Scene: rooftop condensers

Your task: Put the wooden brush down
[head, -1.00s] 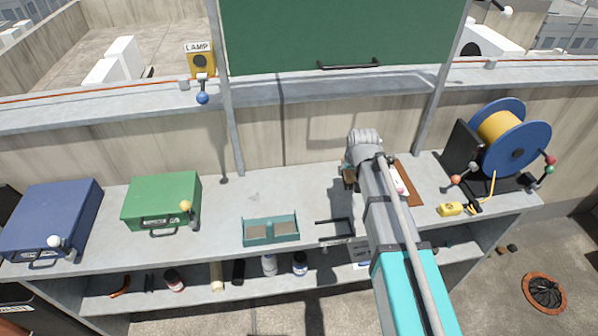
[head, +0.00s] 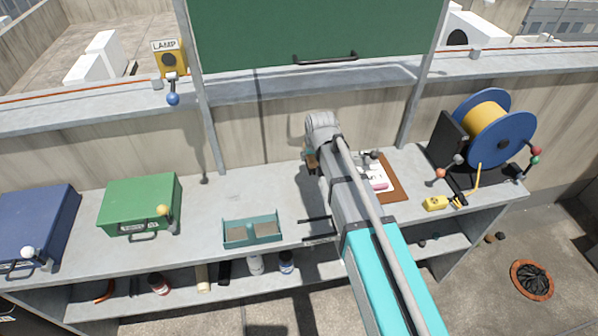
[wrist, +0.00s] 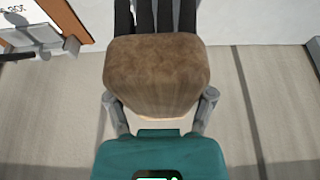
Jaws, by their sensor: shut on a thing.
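My gripper (wrist: 159,104) is shut on the wooden brush (wrist: 157,70), a brown block with rounded corners between the two grey fingers in the wrist view. Several dark strips extend from its far side; I cannot tell whether they are bristles. In the head view a small brown part of the brush (head: 311,161) shows beside my arm's end, over the back of the grey bench (head: 262,192). My arm hides the rest and most of the gripper. I cannot tell the gap between brush and bench.
A clipboard (head: 397,188) lies right of my arm. A teal tray (head: 238,240), green case (head: 140,199) and blue case (head: 38,222) stand to the left. A cable reel (head: 505,138) stands at the right. The bench between green case and arm is mostly clear.

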